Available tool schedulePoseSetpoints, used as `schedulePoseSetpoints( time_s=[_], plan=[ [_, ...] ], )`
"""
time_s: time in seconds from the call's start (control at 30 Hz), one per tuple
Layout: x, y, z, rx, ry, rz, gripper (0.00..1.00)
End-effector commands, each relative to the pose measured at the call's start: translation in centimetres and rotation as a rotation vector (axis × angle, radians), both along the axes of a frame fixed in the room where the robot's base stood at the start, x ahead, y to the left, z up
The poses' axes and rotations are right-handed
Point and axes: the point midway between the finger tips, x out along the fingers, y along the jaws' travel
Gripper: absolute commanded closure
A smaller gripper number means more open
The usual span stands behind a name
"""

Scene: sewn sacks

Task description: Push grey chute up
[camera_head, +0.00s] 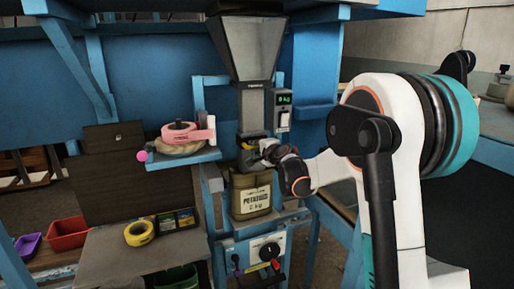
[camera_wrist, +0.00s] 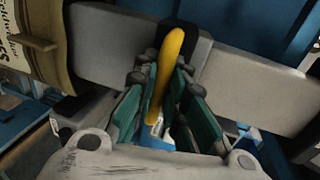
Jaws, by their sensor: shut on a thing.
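The grey chute (camera_head: 252,108) hangs upright under a grey hopper (camera_head: 250,50) in the head view. In the wrist view the chute (camera_wrist: 115,45) lies across the picture as a pale grey band. A curved yellow handle (camera_wrist: 168,60) stands out from its black mount. My gripper (camera_head: 262,150) is at the chute's lower end, reaching in from the right. In the wrist view its green fingers are shut on the yellow handle.
A small green-lit display (camera_head: 285,99) is right of the chute. A control box (camera_head: 262,254) with levers is below the sack. A yellow tape roll (camera_head: 139,233) lies on the bench at left.

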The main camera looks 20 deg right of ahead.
Motion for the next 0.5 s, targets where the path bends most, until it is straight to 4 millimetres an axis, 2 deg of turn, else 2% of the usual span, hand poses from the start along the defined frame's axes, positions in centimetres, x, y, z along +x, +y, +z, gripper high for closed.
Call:
schedulePoseSetpoints(
  time_s=[0.13,0.23,0.5],
  plan=[
    [0.0,0.0,0.6,0.000,0.000,0.000,1.00],
    [0.0,0.0,2.0,0.000,0.000,0.000,1.00],
    [0.0,0.0,8.7,0.000,0.000,-0.001,1.00]
  ],
)
